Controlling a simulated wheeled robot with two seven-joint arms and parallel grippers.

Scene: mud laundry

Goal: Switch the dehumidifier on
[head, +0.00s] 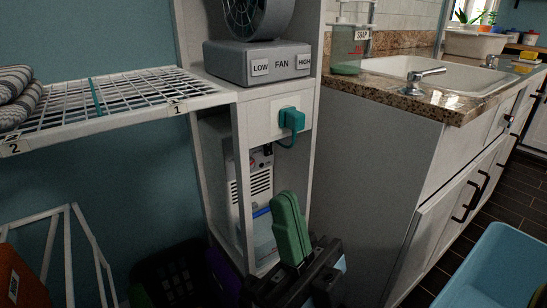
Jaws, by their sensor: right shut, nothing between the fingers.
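The dehumidifier (257,193) looks like a white box with dark vent slots, standing inside the narrow white cabinet below the fan. A small dark control with a reddish spot (267,150) shows near its top right; its position is too small to read. A clear bluish tank (262,235) shows at its lower part. My right gripper (287,200) has green fingers, shut and empty, pointing up in front of the cabinet's lower right side. It hides part of the dehumidifier's lower right. I cannot tell whether it touches anything. My left gripper is not in view.
A teal plug (291,119) sits in the outlet on the cabinet front, its cord looping down. A fan base (257,63) stands above. A wire shelf (110,97) juts out left. The sink counter (415,95) stands right, a blue tub (500,270) at lower right.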

